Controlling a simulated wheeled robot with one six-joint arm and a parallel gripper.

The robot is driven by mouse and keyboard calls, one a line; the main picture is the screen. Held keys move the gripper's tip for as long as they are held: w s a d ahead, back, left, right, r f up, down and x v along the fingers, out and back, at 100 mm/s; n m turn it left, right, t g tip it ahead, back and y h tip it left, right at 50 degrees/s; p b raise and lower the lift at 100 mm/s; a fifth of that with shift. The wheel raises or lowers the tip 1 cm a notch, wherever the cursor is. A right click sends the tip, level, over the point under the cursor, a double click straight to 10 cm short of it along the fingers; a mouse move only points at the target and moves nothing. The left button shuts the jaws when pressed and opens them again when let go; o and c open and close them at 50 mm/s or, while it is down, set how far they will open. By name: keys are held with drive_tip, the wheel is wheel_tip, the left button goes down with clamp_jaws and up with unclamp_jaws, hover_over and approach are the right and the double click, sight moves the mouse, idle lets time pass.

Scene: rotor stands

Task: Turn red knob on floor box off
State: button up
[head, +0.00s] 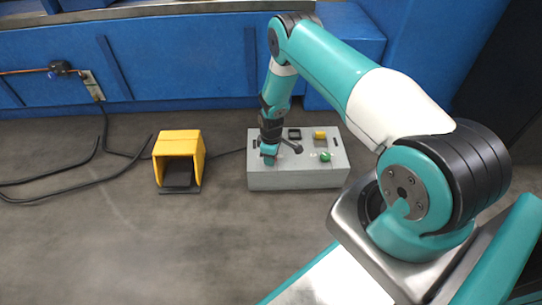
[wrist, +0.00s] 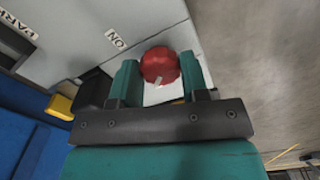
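The grey floor box (head: 300,178) stands on the floor in the head view, with my arm reaching down to its left part. In the wrist view the round red knob (wrist: 160,65) sits on the box's pale top. It has a small pale mark near its lower edge. My gripper (wrist: 159,72) has one teal finger on each side of the knob, and the knob fills the gap between them, so the fingers appear shut on it. An "ON" label (wrist: 116,39) lies beside the knob. In the head view my gripper (head: 269,152) hides the knob.
The box also carries a green button (head: 325,157), a yellow switch (head: 319,135) and a dark lever (head: 293,145) close to my gripper. A yellow foot pedal housing (head: 180,146) stands to the left. Black cables (head: 70,178) lie on the floor. A blue structure (head: 180,60) runs behind.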

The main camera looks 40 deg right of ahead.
drive_tip(key=o, duration=0.4)
drive_tip(key=shift+c, duration=0.2)
wheel_tip(320, 180, up, 17)
drive_tip(key=p, duration=0.7)
drive_tip(key=shift+r, duration=0.2)
